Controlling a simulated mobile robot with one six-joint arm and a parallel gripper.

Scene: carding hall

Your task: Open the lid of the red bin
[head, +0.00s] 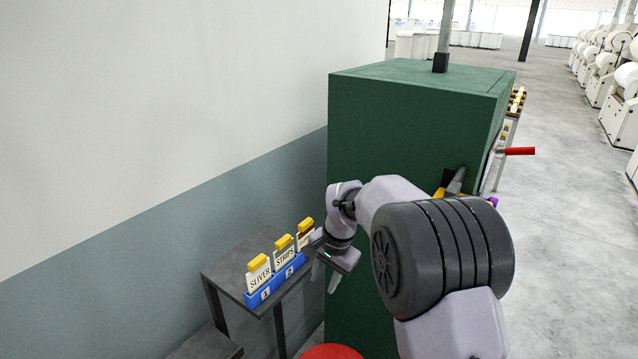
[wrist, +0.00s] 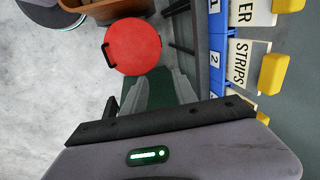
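The red bin's round lid (wrist: 132,46) lies flat in the wrist view, with a black handle (wrist: 106,55) at its left edge. The lid looks closed, and the bin's body is hidden beneath it. In the head view only a red arc of the lid (head: 331,352) shows at the bottom edge. My gripper (head: 325,274) points downward above and beyond the bin, beside the small table. In the wrist view my gripper (wrist: 157,84) has its two grey fingers apart with nothing between them. It is clear of the lid and handle.
A dark table (head: 233,271) holds blue numbered racks (head: 265,291) with labelled cards and yellow blocks, close to my gripper. A tall green cabinet (head: 400,110) stands behind my arm. A brown container (wrist: 110,8) adjoins the bin; open floor (wrist: 45,85) lies at left in the wrist view.

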